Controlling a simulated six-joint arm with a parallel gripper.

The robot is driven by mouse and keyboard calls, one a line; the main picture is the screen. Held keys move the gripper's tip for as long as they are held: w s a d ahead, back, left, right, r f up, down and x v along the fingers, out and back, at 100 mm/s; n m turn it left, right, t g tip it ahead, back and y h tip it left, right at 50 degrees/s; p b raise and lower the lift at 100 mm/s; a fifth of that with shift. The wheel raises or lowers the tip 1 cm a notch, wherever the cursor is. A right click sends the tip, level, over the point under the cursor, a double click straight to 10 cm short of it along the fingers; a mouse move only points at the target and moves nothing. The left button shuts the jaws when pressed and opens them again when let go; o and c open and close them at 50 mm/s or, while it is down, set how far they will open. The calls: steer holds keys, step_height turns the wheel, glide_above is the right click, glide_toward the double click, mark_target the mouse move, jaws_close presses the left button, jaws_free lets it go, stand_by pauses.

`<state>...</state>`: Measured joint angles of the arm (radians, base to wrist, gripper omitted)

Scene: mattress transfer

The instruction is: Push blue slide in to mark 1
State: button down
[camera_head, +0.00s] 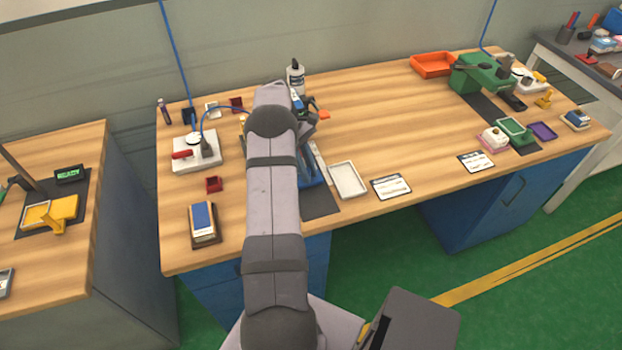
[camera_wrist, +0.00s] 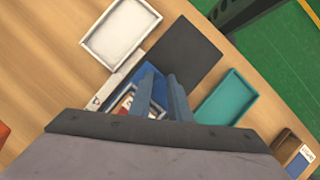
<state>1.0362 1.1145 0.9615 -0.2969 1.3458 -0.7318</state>
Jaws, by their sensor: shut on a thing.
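The blue slide (camera_wrist: 150,72) is partly visible in the wrist view, under and between my fingers. In the head view a blue part of the same fixture (camera_head: 313,172) shows just right of my arm. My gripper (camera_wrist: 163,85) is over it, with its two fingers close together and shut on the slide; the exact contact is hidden. A white strip with small dark markings (camera_wrist: 115,85) runs beside the blue fixture. I cannot read which mark the slide is at. My arm covers much of the fixture in the head view.
A white tray (camera_head: 347,178) and a dark mat (camera_head: 320,205) lie by the fixture. A teal tray (camera_wrist: 223,98) is right of my fingers in the wrist view. A white card (camera_head: 391,187) lies near the front edge. The table's middle right is clear.

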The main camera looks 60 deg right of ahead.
steer(key=shift+w+d, duration=0.35)
steer(key=shift+w, duration=0.05)
steer(key=c, duration=1.6)
jaws_free()
steer(key=shift+c, duration=0.2)
steer(key=b+v, duration=0.1)
steer(key=v, duration=0.4)
steer(key=shift+b, duration=0.35)
steer(key=shift+v, duration=1.15)
